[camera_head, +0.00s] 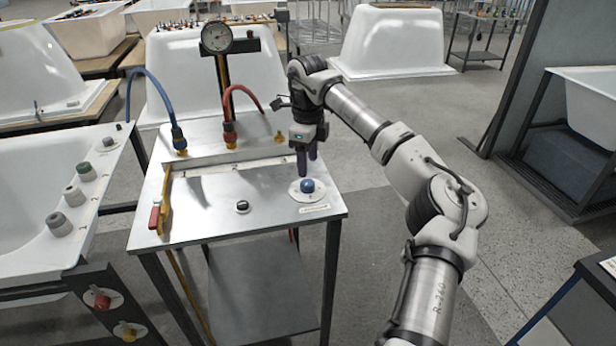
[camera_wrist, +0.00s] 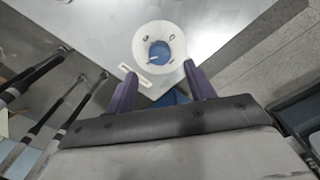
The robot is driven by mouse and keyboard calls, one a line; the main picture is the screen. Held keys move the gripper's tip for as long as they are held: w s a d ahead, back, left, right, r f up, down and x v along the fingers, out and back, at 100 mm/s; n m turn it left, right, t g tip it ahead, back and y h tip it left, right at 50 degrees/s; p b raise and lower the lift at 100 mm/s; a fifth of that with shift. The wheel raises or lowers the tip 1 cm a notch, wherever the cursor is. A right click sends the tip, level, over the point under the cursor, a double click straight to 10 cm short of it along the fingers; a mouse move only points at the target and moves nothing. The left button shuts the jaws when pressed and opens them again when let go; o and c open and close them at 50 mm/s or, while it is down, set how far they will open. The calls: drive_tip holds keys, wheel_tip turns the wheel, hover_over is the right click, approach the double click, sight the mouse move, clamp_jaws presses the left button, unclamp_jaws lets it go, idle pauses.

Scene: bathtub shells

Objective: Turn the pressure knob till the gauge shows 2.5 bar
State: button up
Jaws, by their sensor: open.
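The blue pressure knob (camera_head: 307,185) sits on a round pale plate (camera_head: 298,194) near the right front of the steel table, with a small label in front of it. It also shows in the wrist view (camera_wrist: 160,54), with a light mark on it. My gripper (camera_head: 307,172) points down just above and behind the knob. In the wrist view the two purple fingers (camera_wrist: 157,80) are apart with nothing between them. The gauge (camera_head: 216,37) stands on a post at the back of the table. Its dial is too small to read.
The steel table (camera_head: 210,215) also carries a small black knob (camera_head: 242,206), a yellow bar with a red end (camera_head: 155,215), a blue hose (camera_head: 160,95) and a red hose (camera_head: 240,92). White tub shells surround it.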

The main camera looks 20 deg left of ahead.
sight(307, 182)
wheel_tip(307, 182, down, 6)
drive_tip(key=shift+f+p, duration=0.15)
drive_tip(key=shift+p, duration=0.3)
